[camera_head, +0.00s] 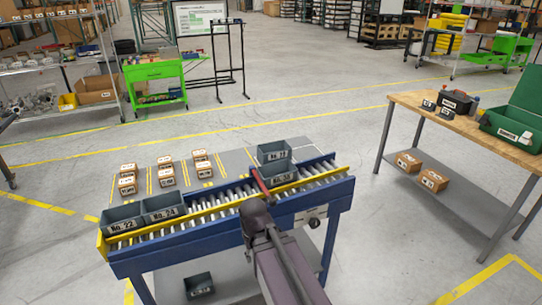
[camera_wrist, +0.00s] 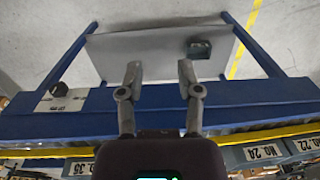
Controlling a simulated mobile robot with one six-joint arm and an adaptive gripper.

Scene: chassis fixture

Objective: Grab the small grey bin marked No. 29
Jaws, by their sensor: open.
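A small grey bin (camera_head: 199,285) stands alone on the lower shelf under the conveyor. Its white label is too small to read surely. The wrist view shows this bin (camera_wrist: 200,49) beyond and right of my gripper, clear of the fingers. My gripper (camera_wrist: 160,70) is open and empty, its two fingers spread over the bare shelf and the blue frame. I cannot clearly read No. 29 on any bin.
The roller conveyor (camera_head: 225,207) has blue legs, a yellow rail and a grey lower shelf (camera_wrist: 130,45). A red bar (camera_head: 261,186) crosses it near my arm. Small cartons (camera_head: 165,174) stand behind. A wooden workbench (camera_head: 470,125) is at right. The floor at front right is free.

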